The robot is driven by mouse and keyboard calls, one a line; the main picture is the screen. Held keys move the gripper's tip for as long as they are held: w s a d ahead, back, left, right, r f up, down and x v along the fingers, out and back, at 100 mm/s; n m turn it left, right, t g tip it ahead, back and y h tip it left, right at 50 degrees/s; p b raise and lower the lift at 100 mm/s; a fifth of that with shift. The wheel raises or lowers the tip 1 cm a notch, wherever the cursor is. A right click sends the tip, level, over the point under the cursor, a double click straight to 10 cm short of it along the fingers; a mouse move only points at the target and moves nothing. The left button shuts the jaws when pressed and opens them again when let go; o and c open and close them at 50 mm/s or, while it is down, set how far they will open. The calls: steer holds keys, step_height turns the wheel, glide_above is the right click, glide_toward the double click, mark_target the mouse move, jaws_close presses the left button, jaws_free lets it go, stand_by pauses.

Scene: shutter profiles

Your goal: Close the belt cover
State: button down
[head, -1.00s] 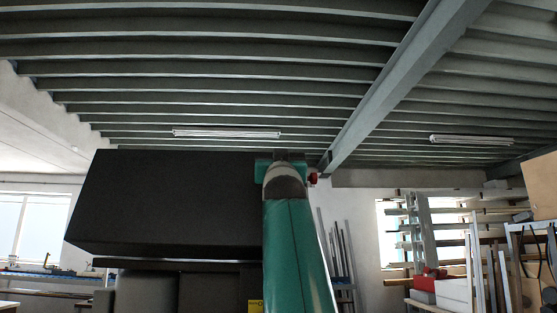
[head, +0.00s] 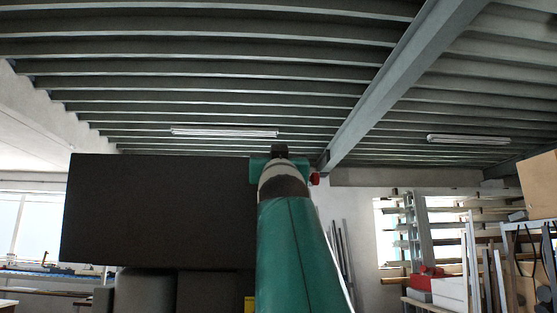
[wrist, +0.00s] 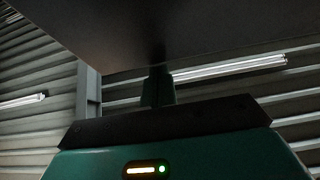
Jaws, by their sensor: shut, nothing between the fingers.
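The belt cover (head: 160,210) is a large dark flat panel left of my green arm in the head view. Its face looks nearly rectangular, and it hangs over grey and black machine parts. It also fills the top of the wrist view (wrist: 150,35) as a dark surface. My gripper (wrist: 158,78) shows there with its fingers together and empty, their tips at or very close to the panel's surface. Whether they touch I cannot tell.
Grey machine blocks (head: 145,293) stand below the cover, with a small yellow label (head: 249,304) beside my arm. Shelves with profiles (head: 425,235) and a red and white box (head: 430,283) stand at the right. Strip lights hang from the ribbed ceiling.

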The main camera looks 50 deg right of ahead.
steer(key=v, duration=0.4)
steer(key=shift+s+a+r, duration=0.1)
steer(key=shift+s+r, duration=0.05)
steer(key=shift+r, duration=0.05)
